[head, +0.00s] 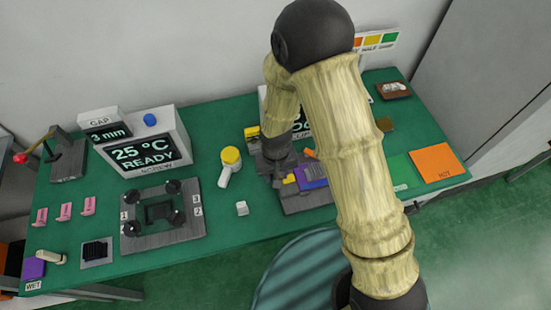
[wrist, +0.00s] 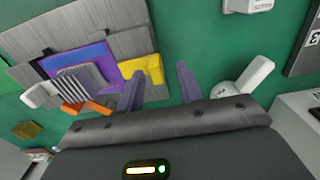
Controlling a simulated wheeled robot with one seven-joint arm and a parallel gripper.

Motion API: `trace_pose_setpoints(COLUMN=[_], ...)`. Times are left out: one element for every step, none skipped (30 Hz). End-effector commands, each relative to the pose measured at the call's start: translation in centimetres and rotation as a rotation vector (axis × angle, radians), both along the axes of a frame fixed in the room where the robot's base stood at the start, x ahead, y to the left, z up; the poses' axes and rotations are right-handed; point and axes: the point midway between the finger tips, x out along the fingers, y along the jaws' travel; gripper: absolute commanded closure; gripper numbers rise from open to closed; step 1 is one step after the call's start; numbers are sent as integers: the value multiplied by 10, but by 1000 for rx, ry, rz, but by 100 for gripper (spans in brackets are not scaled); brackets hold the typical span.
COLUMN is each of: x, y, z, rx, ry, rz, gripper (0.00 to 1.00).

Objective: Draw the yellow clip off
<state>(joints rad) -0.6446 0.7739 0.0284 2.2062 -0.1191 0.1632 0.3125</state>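The yellow clip (wrist: 143,68) is at the edge of a purple-blue board (wrist: 75,52) on a grey fixture plate (wrist: 35,22). The clip also shows in the head view (head: 289,179), just below the dark end of my arm. My gripper (wrist: 160,70) is open, its two grey fingers apart. In the wrist view the left finger overlaps the lower part of the clip, and the right finger stands clear of it over the green mat. I cannot tell whether the finger touches the clip. In the head view my arm hides much of the fixture and my fingertips.
A four-knobbed frame (head: 160,217) is farther left. The mat between frame and fixture is mostly clear.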

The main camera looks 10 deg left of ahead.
Motion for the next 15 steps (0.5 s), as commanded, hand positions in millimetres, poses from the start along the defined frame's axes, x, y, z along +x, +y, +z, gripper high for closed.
trace_pose_setpoints(x=[0,1,1,1,1,1,1,1,1,1,1,1,1,1,1], y=[1,1,1,1,1,1,1,1,1,1,1,1,1,1,1], z=[4,7,11,15,19,25,29,34,40,45,50,56,61,66,73], rx=[2,2,3,3,3,3,3,3,3,3,4,3,5,3,4], ry=[-2,-2,-3,-3,-3,-4,-4,-4,-4,-4,-5,-4,-4,-4,-5], rz=[0,0,0,0,0,0,0,0,0,0,0,0,0,0,0], gripper=[64,64,64,64,64,64,64,64,64,64,64,64,64,64,64])
